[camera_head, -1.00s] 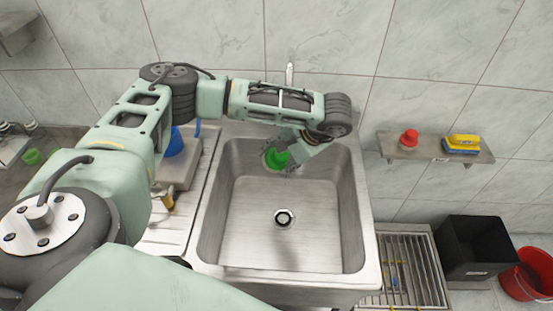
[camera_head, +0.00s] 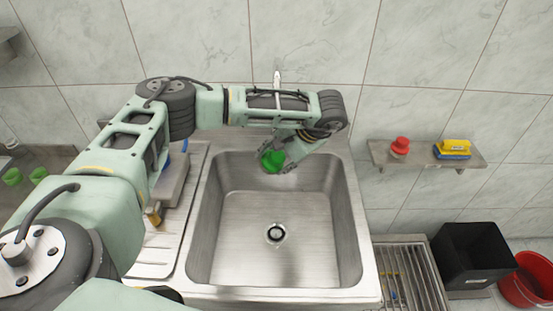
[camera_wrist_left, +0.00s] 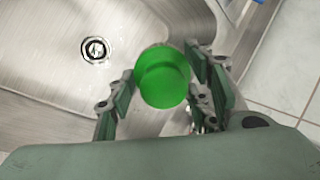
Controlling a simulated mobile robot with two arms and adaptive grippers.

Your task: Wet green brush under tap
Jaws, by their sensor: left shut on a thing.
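The green brush (camera_head: 272,160) is held over the back of the steel sink (camera_head: 210,240), below and in front of the tap. My left gripper (camera_head: 284,154) is shut on the brush. In the left wrist view the round green brush (camera_wrist_left: 162,78) sits between the two fingers (camera_wrist_left: 163,88). The tap (camera_head: 277,78) rises behind my left arm, which hides its lower part. I cannot tell whether water runs. My right gripper is not in view.
A wall shelf (camera_head: 425,160) on the right holds a red-topped item (camera_head: 400,146) and a yellow-and-blue brush (camera_head: 453,149). A black bin (camera_head: 472,252) and red bucket (camera_head: 527,280) stand at lower right. The sink bowl is empty around the drain (camera_head: 275,233).

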